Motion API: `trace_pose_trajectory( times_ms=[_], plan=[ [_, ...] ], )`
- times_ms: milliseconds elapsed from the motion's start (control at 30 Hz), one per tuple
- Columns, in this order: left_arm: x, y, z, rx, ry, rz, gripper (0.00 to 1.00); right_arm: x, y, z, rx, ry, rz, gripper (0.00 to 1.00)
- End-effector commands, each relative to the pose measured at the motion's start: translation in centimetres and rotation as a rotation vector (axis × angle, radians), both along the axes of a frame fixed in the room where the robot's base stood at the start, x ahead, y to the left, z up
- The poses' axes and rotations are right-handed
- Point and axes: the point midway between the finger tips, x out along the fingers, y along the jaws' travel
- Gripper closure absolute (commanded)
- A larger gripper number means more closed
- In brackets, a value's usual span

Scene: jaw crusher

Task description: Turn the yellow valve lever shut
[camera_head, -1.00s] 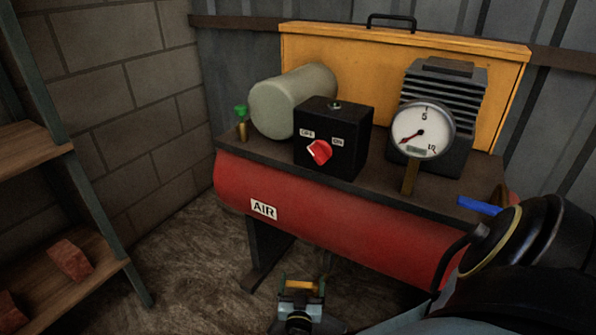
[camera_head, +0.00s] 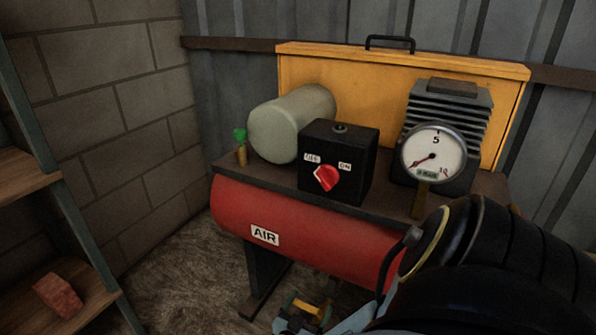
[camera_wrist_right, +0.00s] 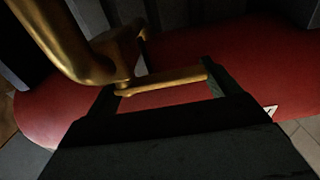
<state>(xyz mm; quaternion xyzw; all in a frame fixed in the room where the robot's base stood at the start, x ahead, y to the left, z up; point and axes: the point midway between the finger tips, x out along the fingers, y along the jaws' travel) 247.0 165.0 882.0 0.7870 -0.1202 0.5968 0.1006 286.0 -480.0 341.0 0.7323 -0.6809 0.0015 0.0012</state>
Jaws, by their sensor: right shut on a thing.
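The yellow valve lever (camera_wrist_right: 165,80) shows brass-coloured in the right wrist view, as a short flat bar next to a curved brass pipe (camera_wrist_right: 72,40). It spans between the two dark fingers of my right gripper (camera_wrist_right: 160,86), which is shut on it. In the head view the lever (camera_head: 306,305) is a small orange-yellow bar at the bottom, low beside the red air tank (camera_head: 310,222). My right gripper (camera_head: 302,314) is around it there, tilted and partly cut off by the frame edge. My left gripper is not in view.
On the tank's top stand a black switch box (camera_head: 338,160) with a red knob, a round gauge (camera_head: 433,153) and a green-topped fitting (camera_head: 240,146). A wooden shelf (camera_head: 75,300) with a brick stands at left. My right arm covers the lower right.

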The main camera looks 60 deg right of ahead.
Motion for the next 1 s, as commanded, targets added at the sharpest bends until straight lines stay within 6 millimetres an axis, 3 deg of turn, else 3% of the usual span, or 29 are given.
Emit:
trace_pose_trajectory(
  times_ms=[433, 467, 533, 833, 1000],
  plan=[
    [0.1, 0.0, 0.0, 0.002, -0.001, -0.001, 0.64, -0.6, 0.2, -0.5, 0.017, 0.007, -0.018, 0.53],
    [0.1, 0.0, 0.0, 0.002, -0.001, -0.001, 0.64, -0.6, 0.2, -0.5, 0.017, 0.007, -0.018, 0.08],
    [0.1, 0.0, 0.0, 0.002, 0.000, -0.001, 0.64, -0.5, 0.2, -0.5, 0.015, 0.006, -0.018, 0.00],
    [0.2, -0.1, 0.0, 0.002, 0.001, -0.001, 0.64, -0.3, 0.4, -0.2, 0.008, 0.002, -0.015, 0.00],
    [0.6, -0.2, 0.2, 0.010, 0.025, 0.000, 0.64, -0.5, 2.9, -0.2, 0.010, 0.002, -0.014, 0.00]
  ],
)
